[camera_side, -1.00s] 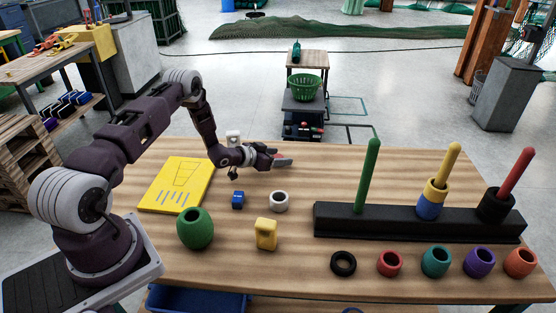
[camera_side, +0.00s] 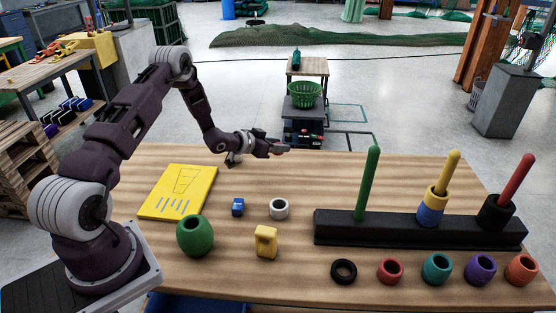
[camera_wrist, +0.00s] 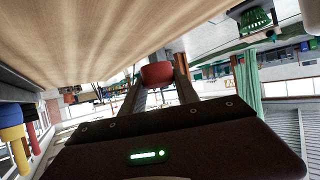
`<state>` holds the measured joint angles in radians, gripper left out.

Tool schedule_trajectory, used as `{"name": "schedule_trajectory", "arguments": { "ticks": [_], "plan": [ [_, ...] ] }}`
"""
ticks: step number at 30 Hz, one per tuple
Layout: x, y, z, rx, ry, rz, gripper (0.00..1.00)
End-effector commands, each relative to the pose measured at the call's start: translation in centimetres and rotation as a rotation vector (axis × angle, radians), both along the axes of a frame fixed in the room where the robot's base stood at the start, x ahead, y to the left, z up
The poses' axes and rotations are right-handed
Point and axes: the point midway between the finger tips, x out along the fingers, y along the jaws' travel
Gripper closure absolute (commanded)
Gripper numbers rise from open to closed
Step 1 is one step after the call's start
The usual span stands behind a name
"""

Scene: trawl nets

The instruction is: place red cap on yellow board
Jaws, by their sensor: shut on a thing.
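The red cap (camera_wrist: 157,74) is held between the two fingers of my gripper (camera_wrist: 160,84) in the wrist view. In the side view my gripper (camera_side: 280,148) is above the far edge of the table, pointing right. The cap cannot be made out clearly there.
A green barrel-shaped piece (camera_side: 194,236), blue block (camera_side: 238,207), white ring (camera_side: 279,208) and yellow block (camera_side: 266,241) stand near the board. A black peg rack (camera_side: 335,228) is at right, with several coloured rings in front.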

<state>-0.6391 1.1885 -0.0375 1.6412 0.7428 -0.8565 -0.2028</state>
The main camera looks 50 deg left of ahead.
Motion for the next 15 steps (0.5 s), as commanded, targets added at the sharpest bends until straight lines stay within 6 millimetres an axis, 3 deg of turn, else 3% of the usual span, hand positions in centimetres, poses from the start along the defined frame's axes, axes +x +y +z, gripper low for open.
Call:
{"name": "schedule_trajectory", "arguments": {
  "ticks": [3, 9, 15],
  "plan": [
    [0.0, 0.0, 1.8, 0.001, -0.001, 0.0, 1.0],
    [0.1, -0.1, 2.5, -0.001, 0.002, 0.034, 1.0],
    [-0.2, 1.1, 2.6, 0.002, 0.006, 0.344, 1.0]
  ]
}}
